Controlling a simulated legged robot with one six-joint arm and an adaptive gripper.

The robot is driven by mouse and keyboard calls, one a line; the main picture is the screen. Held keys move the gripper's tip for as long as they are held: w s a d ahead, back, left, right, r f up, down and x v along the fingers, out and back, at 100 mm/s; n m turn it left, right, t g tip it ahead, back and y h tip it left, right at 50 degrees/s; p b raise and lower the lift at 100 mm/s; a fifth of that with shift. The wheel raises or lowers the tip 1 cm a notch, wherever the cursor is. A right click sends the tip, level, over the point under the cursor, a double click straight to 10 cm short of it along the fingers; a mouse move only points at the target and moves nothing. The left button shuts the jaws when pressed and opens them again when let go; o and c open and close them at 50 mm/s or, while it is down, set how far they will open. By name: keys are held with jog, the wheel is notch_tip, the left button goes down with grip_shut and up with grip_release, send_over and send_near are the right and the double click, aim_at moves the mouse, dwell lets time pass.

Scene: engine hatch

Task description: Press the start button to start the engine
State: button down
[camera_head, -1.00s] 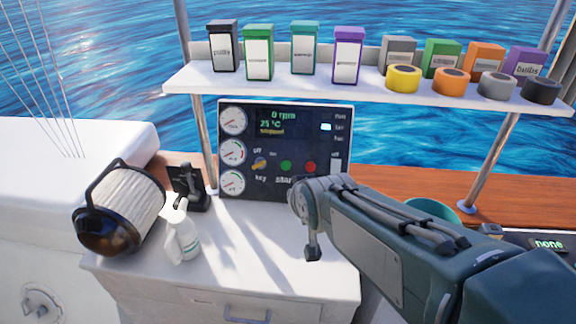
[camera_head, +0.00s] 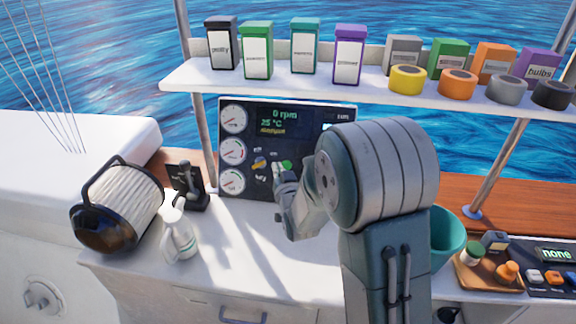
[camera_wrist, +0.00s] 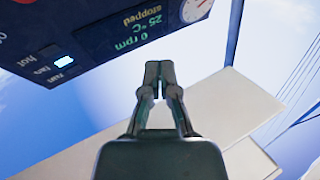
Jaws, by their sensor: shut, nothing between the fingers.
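The dark engine panel (camera_head: 245,112) stands upright at the back of the white counter. Its display (camera_head: 284,120) reads 0 rpm, 25 °C and a yellow line; the wrist view shows that line as "stopped" on the upside-down panel (camera_wrist: 105,45). A yellow key knob (camera_head: 259,163) sits left of a green button (camera_head: 287,164). The right part of the panel is hidden by my arm. My gripper (camera_head: 279,170) is shut and empty, just below and left of the green button in the picture; contact cannot be told. Its closed fingers (camera_wrist: 159,72) show in the wrist view.
A shelf (camera_head: 300,78) with boxes and tape rolls runs above the panel. A black lever unit (camera_head: 188,186), white spray bottle (camera_head: 179,235) and ribbed filter (camera_head: 128,200) stand left. A teal bucket (camera_head: 447,238) and small tray (camera_head: 488,276) are right. The counter's middle is clear.

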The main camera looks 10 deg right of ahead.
aim_at(286, 165)
jog(key=shift+w+d+f+t, duration=0.15)
jog(key=shift+f+t, duration=0.3)
jog(key=shift+f, duration=0.25)
jog(key=shift+w+d+f+t, duration=0.15)
jog(key=shift+f+t, duration=0.25)
jog(key=shift+f, duration=0.35)
jog(key=shift+w+d+f+t, duration=0.15)
jog(key=shift+f+t, duration=0.3)
jog(key=shift+f, duration=0.25)
jog(key=shift+a, duration=0.15)
jog(key=w+d+f, duration=0.3)
jog(key=w, duration=0.4)
jog(key=shift+w+f, duration=0.2)
jog(key=shift+f, duration=0.15)
jog(key=shift+d, duration=0.1)
jog(key=shift+w+d+f, duration=0.1)
jog(key=shift+w+d, duration=0.05)
jog(key=shift+w, duration=0.15)
